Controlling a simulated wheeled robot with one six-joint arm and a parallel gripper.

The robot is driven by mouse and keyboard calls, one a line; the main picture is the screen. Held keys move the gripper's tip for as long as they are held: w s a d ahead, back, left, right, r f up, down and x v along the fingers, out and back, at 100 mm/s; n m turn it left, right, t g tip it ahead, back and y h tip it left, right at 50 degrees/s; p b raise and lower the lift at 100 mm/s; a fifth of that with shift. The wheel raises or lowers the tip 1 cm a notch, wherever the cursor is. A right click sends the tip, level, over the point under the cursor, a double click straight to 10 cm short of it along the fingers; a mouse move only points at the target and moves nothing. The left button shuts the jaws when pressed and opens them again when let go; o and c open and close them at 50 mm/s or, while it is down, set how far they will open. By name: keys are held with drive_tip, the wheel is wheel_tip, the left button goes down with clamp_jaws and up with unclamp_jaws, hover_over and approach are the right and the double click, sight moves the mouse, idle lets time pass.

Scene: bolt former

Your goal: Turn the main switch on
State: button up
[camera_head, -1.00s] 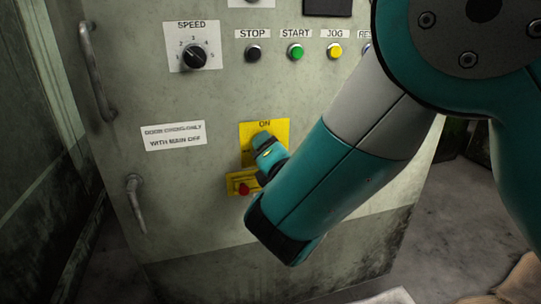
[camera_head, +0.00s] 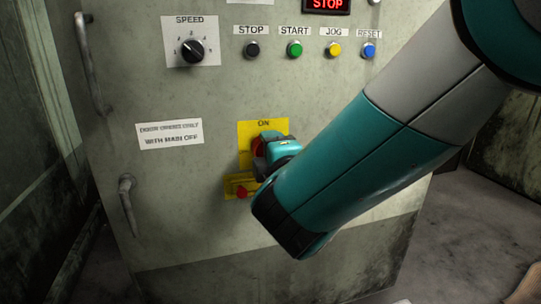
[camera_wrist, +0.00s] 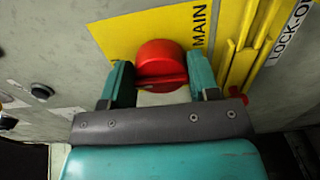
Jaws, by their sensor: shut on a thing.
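The main switch is a red rotary knob (camera_wrist: 160,62) on a yellow plate (camera_wrist: 125,36) marked MAIN in the wrist view. In the head view, the plate (camera_head: 245,130) reads ON at its top, and the red knob (camera_head: 257,147) shows only in part behind my gripper. My gripper (camera_wrist: 160,85) has one finger on each side of the knob's grip bar and is shut on it. In the head view my gripper (camera_head: 268,150) is against the panel, with my arm coming from the upper right.
A yellow lock-out bar (camera_wrist: 247,50) with a red piece sits beside the switch. Above are the speed dial (camera_head: 192,50), several push buttons and a display (camera_head: 326,4) lit with red STOP. Door handles (camera_head: 128,205) stand out at the left.

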idle(0.4)
drive_tip(key=o, duration=0.9)
drive_tip(key=shift+s, duration=0.1)
drive_tip(key=b+v, duration=0.9)
drive_tip(key=v, duration=0.8)
drive_tip(key=shift+s+d+r, duration=0.1)
